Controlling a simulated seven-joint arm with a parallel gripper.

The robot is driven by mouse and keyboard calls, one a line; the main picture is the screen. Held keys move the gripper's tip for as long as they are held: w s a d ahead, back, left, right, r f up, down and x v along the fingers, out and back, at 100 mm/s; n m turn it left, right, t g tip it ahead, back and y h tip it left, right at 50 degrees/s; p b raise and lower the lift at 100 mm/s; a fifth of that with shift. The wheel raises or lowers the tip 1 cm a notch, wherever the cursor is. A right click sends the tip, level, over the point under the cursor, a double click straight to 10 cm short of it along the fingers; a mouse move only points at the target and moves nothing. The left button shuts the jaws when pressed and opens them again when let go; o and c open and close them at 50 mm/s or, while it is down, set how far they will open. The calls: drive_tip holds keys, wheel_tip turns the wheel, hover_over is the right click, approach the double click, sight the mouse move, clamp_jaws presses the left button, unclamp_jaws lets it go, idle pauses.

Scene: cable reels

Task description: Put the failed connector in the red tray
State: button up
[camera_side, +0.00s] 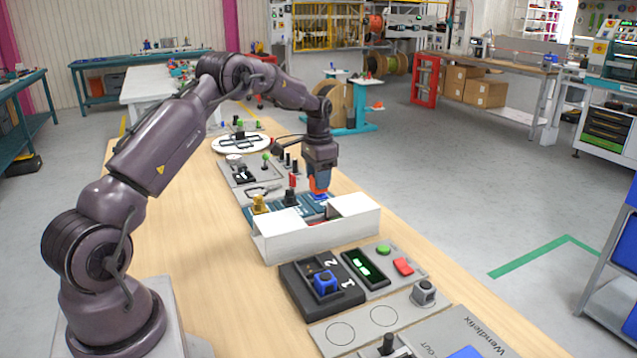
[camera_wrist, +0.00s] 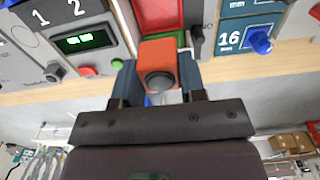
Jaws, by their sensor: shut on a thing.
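My gripper (camera_wrist: 160,78) is shut on an orange connector (camera_wrist: 157,52) with a dark round end facing the wrist camera. In the side view, the connector (camera_side: 319,185) hangs below my gripper (camera_side: 320,190), above the far side of a white divided box (camera_side: 318,238). The red tray (camera_wrist: 165,12) shows beyond the connector in the wrist view, as a red-lined compartment of that box. In the side view only a sliver of red (camera_side: 318,217) is visible behind the box wall. A blue connector (camera_side: 325,283) sits in the dark block marked 1 and 2.
A green-lit display (camera_side: 363,266) stands beside a green button (camera_side: 384,249) and a red button (camera_side: 403,266). Behind the box are a blue board marked 16 (camera_wrist: 235,38), a blue knob-like part (camera_wrist: 260,42) and a yellow part (camera_side: 259,204). Wood is bare along the table's left side.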

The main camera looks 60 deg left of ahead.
wheel_tip(320, 180, down, 11)
drive_tip(key=shift+d+r, duration=0.15)
idle(0.4)
drive_tip(key=shift+f, duration=1.15)
drive_tip(key=o, duration=1)
wheel_tip(320, 180, up, 8)
drive_tip(key=shift+r, duration=0.1)
